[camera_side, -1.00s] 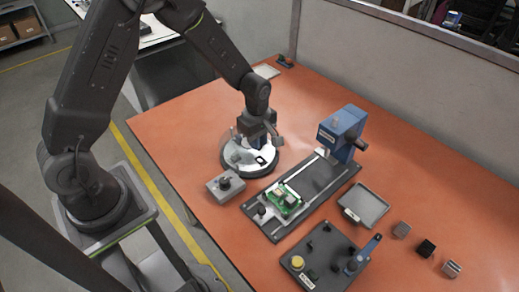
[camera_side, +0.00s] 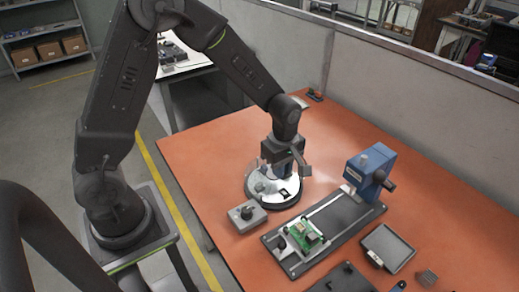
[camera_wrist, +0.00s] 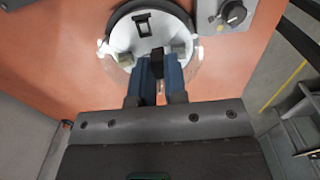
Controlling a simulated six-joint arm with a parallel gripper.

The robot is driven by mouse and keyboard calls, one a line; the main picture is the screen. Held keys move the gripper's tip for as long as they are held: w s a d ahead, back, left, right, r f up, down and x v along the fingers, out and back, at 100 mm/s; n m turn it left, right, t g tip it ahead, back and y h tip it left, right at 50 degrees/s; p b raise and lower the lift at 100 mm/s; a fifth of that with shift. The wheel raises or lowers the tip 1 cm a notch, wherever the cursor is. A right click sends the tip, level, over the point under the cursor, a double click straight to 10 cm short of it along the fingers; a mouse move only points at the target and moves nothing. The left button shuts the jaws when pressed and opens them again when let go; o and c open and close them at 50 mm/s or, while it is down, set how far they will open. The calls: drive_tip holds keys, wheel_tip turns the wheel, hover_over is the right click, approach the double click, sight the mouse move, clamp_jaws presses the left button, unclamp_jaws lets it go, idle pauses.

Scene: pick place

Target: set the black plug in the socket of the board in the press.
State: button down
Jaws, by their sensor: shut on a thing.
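My gripper (camera_wrist: 158,62) is over the round white dial plate (camera_side: 262,200), its two blue fingers close together. It is shut on a small dark thing, apparently the black plug (camera_wrist: 157,54), mostly hidden between the fingers. I cannot tell whether the plug still touches the plate. The green board (camera_side: 304,236) lies in the fixture at the near left end of the press base, apart from my gripper. Its socket is too small to make out. The blue press head (camera_side: 369,170) stands at the far end of that base.
A grey box with a black knob (camera_side: 247,214) sits beside the dial plate, and also shows in the wrist view (camera_wrist: 232,14). A black square frame (camera_wrist: 143,25) and small blocks are on the plate. A grey tray (camera_side: 388,247) lies right of the press base.

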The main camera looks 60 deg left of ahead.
drive_tip(key=s+d+f, duration=0.1)
drive_tip(key=s+d, duration=0.1)
drive_tip(key=d, duration=0.9)
hover_over(300, 226)
drive_tip(key=shift+f, duration=2.6)
drive_tip(key=shift+f, duration=0.8)
drive_tip(key=c, duration=1.1)
unclamp_jaws()
drive_tip(key=c, duration=0.3)
drive_tip(key=shift+c, duration=0.2)
wheel_tip(300, 226, up, 7)
